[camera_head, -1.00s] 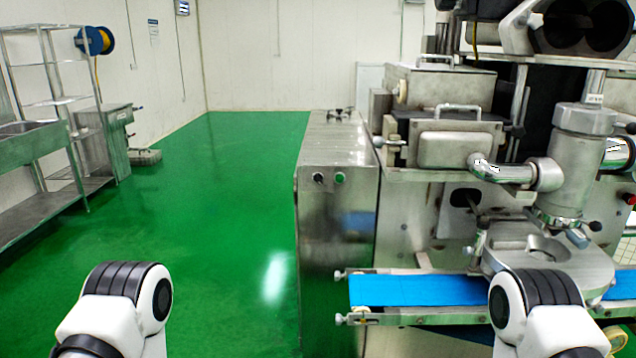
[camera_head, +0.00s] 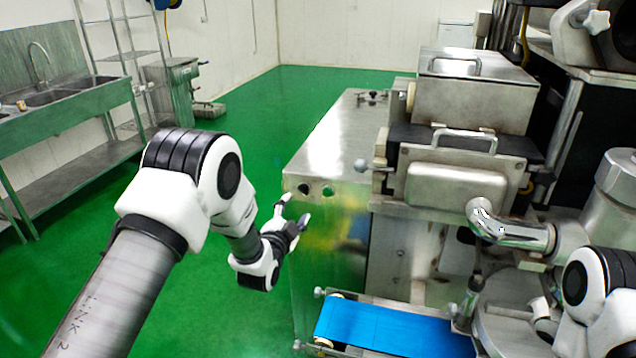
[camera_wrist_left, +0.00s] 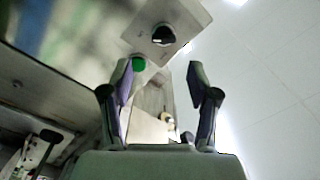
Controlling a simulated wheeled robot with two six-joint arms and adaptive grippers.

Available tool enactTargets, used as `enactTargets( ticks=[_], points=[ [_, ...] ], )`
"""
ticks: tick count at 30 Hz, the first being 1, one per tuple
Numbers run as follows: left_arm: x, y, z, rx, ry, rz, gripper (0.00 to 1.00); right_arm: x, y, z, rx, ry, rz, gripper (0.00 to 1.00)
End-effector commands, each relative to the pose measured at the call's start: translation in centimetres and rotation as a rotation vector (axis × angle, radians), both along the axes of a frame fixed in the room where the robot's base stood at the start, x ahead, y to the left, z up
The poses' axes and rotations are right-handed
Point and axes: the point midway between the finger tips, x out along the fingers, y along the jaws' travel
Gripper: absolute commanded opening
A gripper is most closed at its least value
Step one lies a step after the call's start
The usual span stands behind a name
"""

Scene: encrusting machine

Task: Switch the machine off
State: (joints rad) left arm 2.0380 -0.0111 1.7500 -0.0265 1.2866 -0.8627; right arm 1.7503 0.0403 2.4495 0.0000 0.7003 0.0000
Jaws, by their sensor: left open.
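The machine's steel cabinet (camera_head: 330,150) has a black rotary knob (camera_head: 304,188) and a green button (camera_head: 328,191) on its front, near the top edge. In the left wrist view the black knob (camera_wrist_left: 163,36) sits on a steel plate beyond the fingertips, with the green button (camera_wrist_left: 138,64) beside the left finger. My left gripper (camera_head: 295,209) is open and empty, just in front of and slightly below the knob, apparently apart from it. Its two fingers also frame the left wrist view (camera_wrist_left: 158,73). My right gripper cannot be made out.
A blue conveyor belt (camera_head: 395,328) lies below and right of my left gripper. Steel housings and a curved pipe (camera_head: 505,228) fill the right. A steel sink bench (camera_head: 70,105) stands at the left. Green floor between is clear.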

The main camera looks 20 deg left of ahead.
Motion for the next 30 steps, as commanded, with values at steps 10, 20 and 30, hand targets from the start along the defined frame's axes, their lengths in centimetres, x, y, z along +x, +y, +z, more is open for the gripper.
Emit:
enactTargets(
  ticks=[10, 20, 30],
  points=[
    [5.6, -0.2, 0.1, -0.002, 0.000, 0.000, 0.60, 0.0, 0.0, 2.0, 0.000, 0.001, 0.000, 0.40],
    [7.6, -0.2, -0.3, -0.002, 0.004, 0.001, 0.60, 0.0, 0.0, 2.3, 0.000, 0.001, 0.001, 0.40],
    [7.6, -0.2, -0.3, -0.002, 0.004, 0.001, 0.00, 0.0, 0.0, 2.3, 0.000, 0.001, 0.000, 0.40]
  ],
)
